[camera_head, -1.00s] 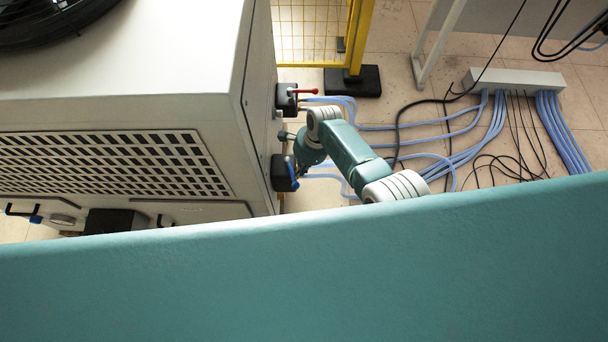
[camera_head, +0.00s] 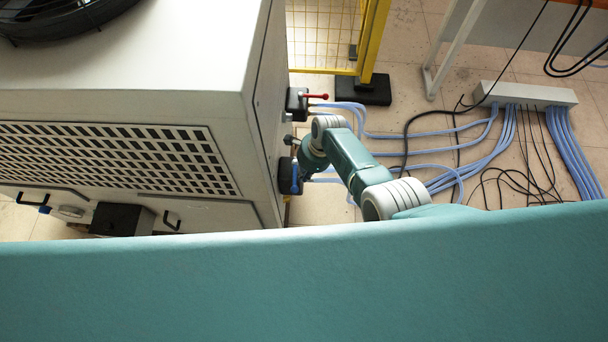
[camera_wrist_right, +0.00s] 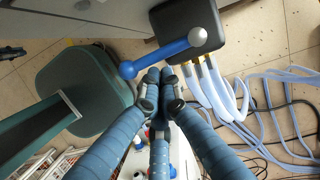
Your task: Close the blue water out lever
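The blue water out lever (camera_head: 294,178) is on a black valve block (camera_head: 284,176) on the right side of the large grey cabinet. In the right wrist view the blue lever (camera_wrist_right: 165,57) lies slantwise across the front of the black block (camera_wrist_right: 187,25), its grey pivot end at the right. My right gripper (camera_wrist_right: 160,76) has its blue-grey fingers drawn together, tips close below the lever's middle. Whether they touch it I cannot tell. In the head view the right gripper is mostly hidden by its own wrist. My left gripper is not in view.
A red lever (camera_head: 317,96) on another black block sits farther back on the same cabinet side. Light-blue hoses (camera_head: 430,135) and black cables run over the floor to a white manifold (camera_head: 525,95). A yellow fence post (camera_head: 372,40) stands behind on a black foot.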

